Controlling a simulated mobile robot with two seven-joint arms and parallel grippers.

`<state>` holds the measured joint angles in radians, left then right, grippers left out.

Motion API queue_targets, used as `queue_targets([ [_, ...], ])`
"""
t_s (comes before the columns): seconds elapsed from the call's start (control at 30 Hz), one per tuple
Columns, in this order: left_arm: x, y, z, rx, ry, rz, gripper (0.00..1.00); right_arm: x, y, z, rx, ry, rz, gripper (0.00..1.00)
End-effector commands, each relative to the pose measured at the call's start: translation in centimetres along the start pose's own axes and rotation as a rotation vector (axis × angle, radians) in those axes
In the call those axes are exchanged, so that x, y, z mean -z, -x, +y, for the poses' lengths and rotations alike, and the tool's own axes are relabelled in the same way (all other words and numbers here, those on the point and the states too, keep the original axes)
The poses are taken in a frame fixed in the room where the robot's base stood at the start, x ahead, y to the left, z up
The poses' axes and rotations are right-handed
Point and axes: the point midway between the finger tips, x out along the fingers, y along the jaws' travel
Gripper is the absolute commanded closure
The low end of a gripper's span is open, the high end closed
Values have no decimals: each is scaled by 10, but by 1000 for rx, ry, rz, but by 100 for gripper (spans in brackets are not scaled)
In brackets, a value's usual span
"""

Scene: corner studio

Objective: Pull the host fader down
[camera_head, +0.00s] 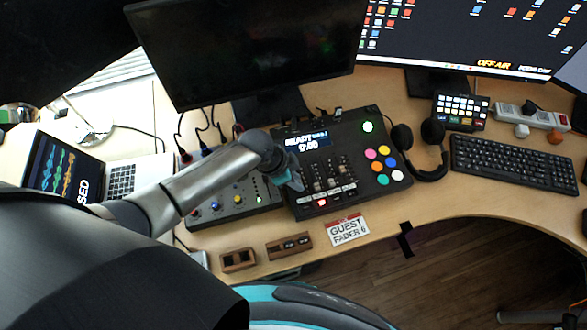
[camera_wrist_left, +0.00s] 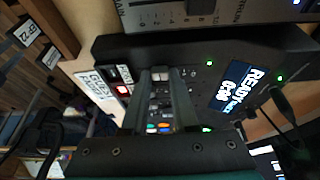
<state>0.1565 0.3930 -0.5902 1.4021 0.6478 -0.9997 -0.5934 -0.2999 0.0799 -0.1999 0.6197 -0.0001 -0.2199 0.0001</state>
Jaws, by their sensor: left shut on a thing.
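The black mixer console (camera_head: 352,134) lies on the desk, with a small lit screen, a row of faders (camera_head: 331,183) and round coloured pads. My left gripper (camera_head: 295,184) reaches down over the console at the left end of the fader row. It also shows in the left wrist view (camera_wrist_left: 161,76), with its two fingers close together on a small fader cap. The cap is mostly hidden between the fingers, and its label cannot be read clearly. Other faders stand to the right of the gripper. My right gripper is not in view.
A card reading GUEST FADER 6 (camera_head: 348,230) lies before the console. A grey mixer (camera_head: 236,203) adjoins it on the left. Headphones (camera_head: 430,150) and a keyboard (camera_head: 515,167) are to the right. A monitor (camera_head: 245,50) stands behind.

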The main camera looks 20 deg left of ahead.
Motion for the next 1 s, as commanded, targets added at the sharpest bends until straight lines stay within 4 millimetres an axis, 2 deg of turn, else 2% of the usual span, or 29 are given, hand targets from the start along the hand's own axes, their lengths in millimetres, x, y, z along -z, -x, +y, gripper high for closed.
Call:
queue_targets([
  [0.23, 0, 0, 0, 0, 1, 0, 100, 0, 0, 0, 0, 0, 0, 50],
  [0.27, 0, 0, 0, 1, 1, 0, 72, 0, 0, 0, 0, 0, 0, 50],
  [0.53, 0, 0, 0, 1, 0, 0, 43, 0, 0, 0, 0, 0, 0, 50],
  [0.83, 0, 2, 0, 2, 0, 0, 43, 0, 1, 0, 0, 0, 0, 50],
  [1.0, 0, 18, -1, 3, -2, 0, 43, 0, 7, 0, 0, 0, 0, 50],
])
